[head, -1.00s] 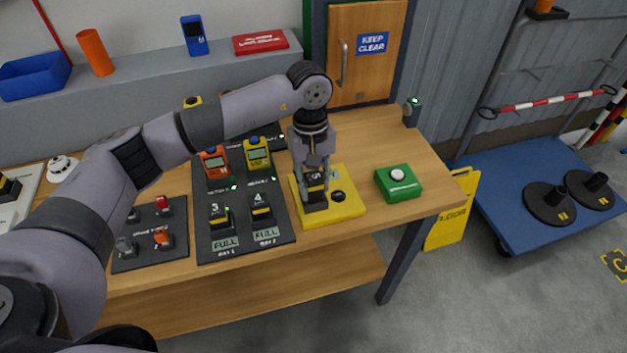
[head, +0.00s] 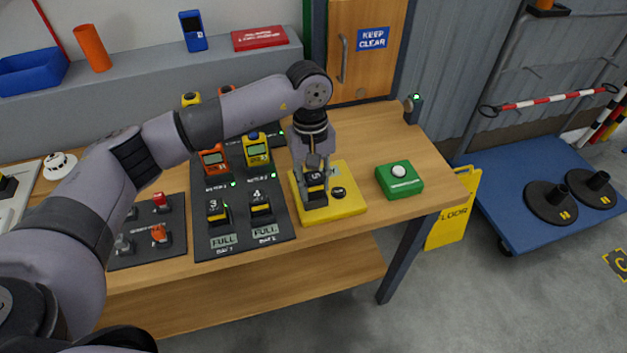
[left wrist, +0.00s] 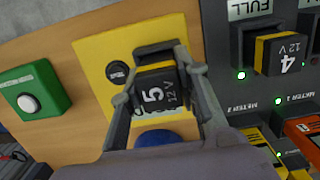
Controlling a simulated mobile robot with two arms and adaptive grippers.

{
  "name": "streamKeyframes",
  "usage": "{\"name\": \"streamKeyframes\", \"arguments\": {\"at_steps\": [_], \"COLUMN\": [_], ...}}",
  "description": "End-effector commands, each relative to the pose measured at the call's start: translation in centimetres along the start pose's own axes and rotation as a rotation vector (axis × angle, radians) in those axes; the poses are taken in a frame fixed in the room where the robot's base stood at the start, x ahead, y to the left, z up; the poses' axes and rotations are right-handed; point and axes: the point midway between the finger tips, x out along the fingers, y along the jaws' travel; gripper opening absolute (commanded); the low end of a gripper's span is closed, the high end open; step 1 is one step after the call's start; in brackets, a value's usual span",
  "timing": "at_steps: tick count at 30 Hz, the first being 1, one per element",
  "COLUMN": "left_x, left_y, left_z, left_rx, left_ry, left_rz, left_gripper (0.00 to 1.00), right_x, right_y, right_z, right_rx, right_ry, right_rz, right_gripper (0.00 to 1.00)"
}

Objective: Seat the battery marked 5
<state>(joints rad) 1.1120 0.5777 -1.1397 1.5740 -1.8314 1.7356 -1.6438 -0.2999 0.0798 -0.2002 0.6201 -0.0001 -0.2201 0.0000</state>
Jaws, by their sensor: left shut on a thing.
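The battery marked 5 (left wrist: 157,90) is black with a yellow band and "12 V" lettering; it also shows in the head view (head: 316,177). My left gripper (head: 315,190) is shut on it, with one finger on each side in the left wrist view (left wrist: 162,98). The battery is over the yellow tester block (head: 343,207), next to a round black knob (head: 338,193). Whether it is fully down in its seat cannot be told, as the fingers and battery hide the spot. My right gripper is not in view.
Batteries 3 (head: 217,212) and 4 (head: 261,206) stand in the dark charger panel (head: 243,251) beside the block, above "FULL" labels. Yellow (head: 256,150) and orange (head: 214,160) meters stand behind them. A green button box (head: 399,181) is to the right.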

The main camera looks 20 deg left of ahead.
Motion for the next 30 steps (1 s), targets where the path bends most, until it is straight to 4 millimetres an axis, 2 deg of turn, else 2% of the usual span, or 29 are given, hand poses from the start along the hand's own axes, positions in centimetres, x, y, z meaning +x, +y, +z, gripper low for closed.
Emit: {"name": "streamKeyframes", "arguments": {"at_steps": [17,30], "left_x": [0.82,0.28], "left_y": [0.01,-0.04], "left_z": [-0.1,0.04], "left_rx": [0.0,0.0], "left_ry": [0.0,-0.002], "left_rz": [0.001,-0.002], "left_gripper": [0.0,0.0], "right_x": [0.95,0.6], "right_y": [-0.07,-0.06], "right_z": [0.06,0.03], "right_rx": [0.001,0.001], "right_ry": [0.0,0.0], "right_rz": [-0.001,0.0], "right_gripper": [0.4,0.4]}}
